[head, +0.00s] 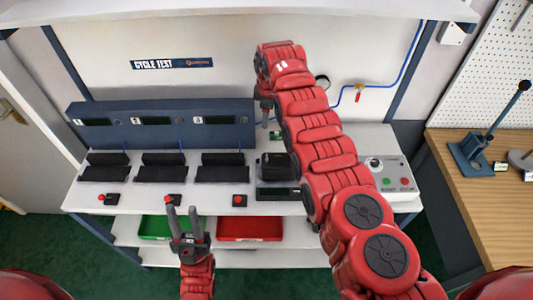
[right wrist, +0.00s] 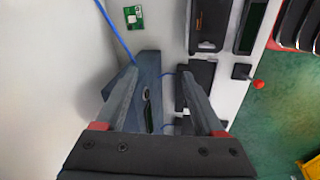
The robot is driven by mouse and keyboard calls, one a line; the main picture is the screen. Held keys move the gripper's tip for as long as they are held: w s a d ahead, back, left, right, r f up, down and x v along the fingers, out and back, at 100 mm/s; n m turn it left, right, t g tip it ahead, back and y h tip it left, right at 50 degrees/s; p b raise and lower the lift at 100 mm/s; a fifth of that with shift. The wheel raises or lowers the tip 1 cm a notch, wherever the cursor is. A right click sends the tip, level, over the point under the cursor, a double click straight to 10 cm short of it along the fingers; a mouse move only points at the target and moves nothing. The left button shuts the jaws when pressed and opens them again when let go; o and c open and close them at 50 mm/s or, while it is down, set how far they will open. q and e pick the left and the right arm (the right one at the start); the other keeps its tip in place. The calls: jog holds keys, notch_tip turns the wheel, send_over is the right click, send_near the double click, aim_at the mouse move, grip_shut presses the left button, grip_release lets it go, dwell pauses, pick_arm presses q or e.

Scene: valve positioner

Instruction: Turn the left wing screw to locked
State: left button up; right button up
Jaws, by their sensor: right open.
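I cannot make out a wing screw in either view. A black boxy device (head: 275,166) stands on the bench right of the black cradles; it also shows at the top of the right wrist view (right wrist: 208,22). My left gripper (head: 182,212) is open and empty in front of the bench's front edge, below the middle red button. My right gripper (head: 266,110) hangs at the right end of the blue display console (head: 160,136), partly hidden by its own arm. In the right wrist view my right gripper (right wrist: 160,78) is open, with the console's end beyond and between its fingers.
Black cradles (head: 163,174) stand before the console, with red buttons (head: 239,200) along the front edge. A green bin (head: 160,228) and a red bin (head: 250,228) sit on the shelf below. A control box (head: 388,173) is at right. A small green board (right wrist: 133,17) lies on the bench.

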jog(key=s+r+n+g, duration=0.1)
jog(key=s+r+g, duration=0.2)
jog(key=s+r, duration=0.25)
jog(key=b, duration=1.4)
send_near(267, 157)
jog(key=shift+h, duration=0.3)
jog(key=f, duration=0.5)
jog(key=shift+s+a+f, duration=0.15)
jog(key=shift+s+a, duration=0.1)
jog(key=shift+a, duration=0.15)
jog(key=shift+f+b, duration=0.35)
jog(key=shift+f, duration=0.25)
jog(key=shift+w+f+p, duration=0.1)
jog(key=shift+f+p, duration=0.6)
jog(key=shift+p, duration=0.2)
jog(key=shift+d+f, duration=0.1)
jog(key=shift+f, duration=0.1)
grip_shut()
